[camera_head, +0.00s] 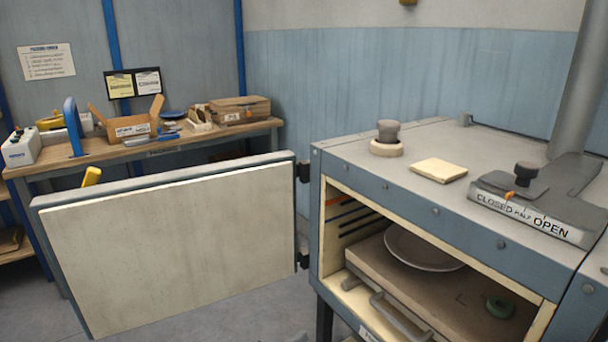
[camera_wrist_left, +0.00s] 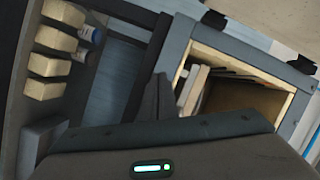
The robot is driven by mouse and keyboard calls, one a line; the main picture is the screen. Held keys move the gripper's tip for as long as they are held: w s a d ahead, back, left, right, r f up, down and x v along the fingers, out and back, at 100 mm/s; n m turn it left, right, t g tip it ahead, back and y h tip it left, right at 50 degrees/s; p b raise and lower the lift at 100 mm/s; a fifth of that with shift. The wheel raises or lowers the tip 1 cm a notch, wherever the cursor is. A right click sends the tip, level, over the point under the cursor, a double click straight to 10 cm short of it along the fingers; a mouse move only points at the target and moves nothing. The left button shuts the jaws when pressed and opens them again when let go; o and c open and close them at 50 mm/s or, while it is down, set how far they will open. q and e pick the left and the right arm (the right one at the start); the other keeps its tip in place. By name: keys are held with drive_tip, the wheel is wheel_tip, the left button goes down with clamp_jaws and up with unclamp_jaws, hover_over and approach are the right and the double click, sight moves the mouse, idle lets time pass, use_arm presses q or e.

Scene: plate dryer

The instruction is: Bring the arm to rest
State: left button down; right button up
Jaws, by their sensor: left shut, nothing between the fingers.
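My left gripper (camera_wrist_left: 157,98) shows in the left wrist view as dark fingers, shut with nothing between them. It is apart from the dryer opening beside it. I cannot make it out in the head view, and my right gripper is not in view. The plate dryer (camera_head: 440,208) is a blue-grey cabinet with a pale lining; it also shows in the left wrist view (camera_wrist_left: 180,50). Its door (camera_head: 170,250) stands wide open to the left. Inside, a shelf (camera_head: 400,290) with a front handle bears a grey plate (camera_head: 425,250) and a green ring (camera_head: 499,307).
On the dryer top are a knob on a pale ring (camera_head: 387,149), a folded cloth (camera_head: 438,170) and a lever plate (camera_head: 535,215) marked CLOSED, HALF, OPEN. A cluttered workbench (camera_head: 180,140) stands behind the door. Pale blocks (camera_wrist_left: 50,65) sit left in the wrist view.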

use_arm(q)
drive_tip(key=s+a+f+n+y, duration=0.2)
drive_tip(key=s+a+f+n, duration=0.15)
drive_tip(key=f, duration=0.35)
drive_tip(key=s+a+f+n+y, duration=0.3)
drive_tip(key=s+f+n, duration=0.1)
drive_tip(key=f, duration=0.3)
drive_tip(key=s+a+f+n+g+y, duration=0.1)
drive_tip(key=s+a+f+n+g, duration=0.1)
drive_tip(key=s+f, duration=0.5)
drive_tip(key=s+a+f+n+g+y+p, duration=0.1)
drive_tip(key=s+a+f+n+g, duration=0.2)
drive_tip(key=s+f, duration=0.4)
drive_tip(key=s+a+f+n+g+y+p, duration=0.1)
drive_tip(key=s+a+f+n, duration=0.4)
drive_tip(key=s, duration=1.4)
wheel_tip(320, 180, down, 2)
drive_tip(key=shift+s+a+f+g+y, duration=0.25)
drive_tip(key=shift+a+g+y, duration=0.35)
drive_tip(key=shift+g, duration=0.3)
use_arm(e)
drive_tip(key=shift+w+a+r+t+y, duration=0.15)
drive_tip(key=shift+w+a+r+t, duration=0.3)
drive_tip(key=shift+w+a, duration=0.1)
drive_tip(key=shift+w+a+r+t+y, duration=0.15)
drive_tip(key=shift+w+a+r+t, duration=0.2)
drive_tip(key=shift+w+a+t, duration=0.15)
use_arm(q)
drive_tip(key=shift+r, duration=0.1)
drive_tip(key=shift+w+d, duration=0.1)
